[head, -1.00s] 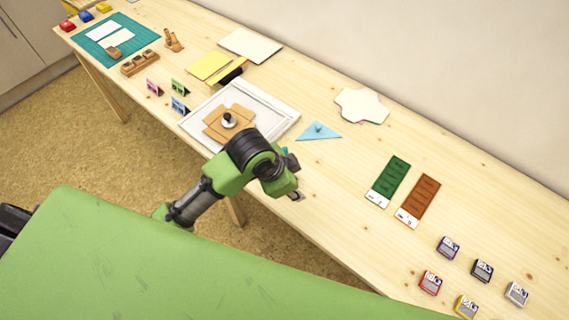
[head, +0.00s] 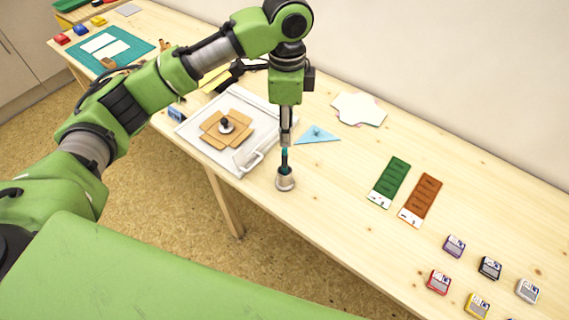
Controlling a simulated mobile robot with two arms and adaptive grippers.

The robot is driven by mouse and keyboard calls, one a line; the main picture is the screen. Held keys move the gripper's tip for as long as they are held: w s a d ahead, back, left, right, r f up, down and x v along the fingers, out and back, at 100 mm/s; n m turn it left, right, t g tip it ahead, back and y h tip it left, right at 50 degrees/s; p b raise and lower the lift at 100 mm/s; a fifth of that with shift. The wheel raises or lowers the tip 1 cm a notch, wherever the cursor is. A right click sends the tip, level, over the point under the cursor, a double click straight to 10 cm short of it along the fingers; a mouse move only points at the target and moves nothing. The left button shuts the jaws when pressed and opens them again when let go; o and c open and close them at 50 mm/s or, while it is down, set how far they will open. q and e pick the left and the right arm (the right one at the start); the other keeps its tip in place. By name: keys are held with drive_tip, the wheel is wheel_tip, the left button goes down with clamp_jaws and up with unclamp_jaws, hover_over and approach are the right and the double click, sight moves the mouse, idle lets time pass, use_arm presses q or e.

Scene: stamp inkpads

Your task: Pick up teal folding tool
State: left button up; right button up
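My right gripper is not in view.
A white tray (head: 190,130) with an open cardboard box (head: 212,137) lies left of the cup. A light blue triangle (head: 318,135) lies behind it to the right. Green (head: 390,181) and brown (head: 421,198) strips and several inkpads (head: 439,282) lie right. Table just right of the cup is clear.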

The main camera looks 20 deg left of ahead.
use_arm(q)
hover_over(284, 171)
drive_tip(key=w, duration=0.1)
wheel_tip(284, 171, down, 8)
drive_tip(key=shift+d+p, duration=0.1)
drive_tip(key=shift+p, duration=0.2)
drive_tip(key=shift+s+a+f+p, duration=0.1)
drive_tip(key=shift+f+p, duration=0.15)
drive_tip(key=shift+f, duration=1.15)
drive_tip(key=shift+a+f+p, duration=0.1)
drive_tip(key=shift+f+p, duration=0.15)
drive_tip(key=shift+f, duration=1.1)
clamp_jaws()
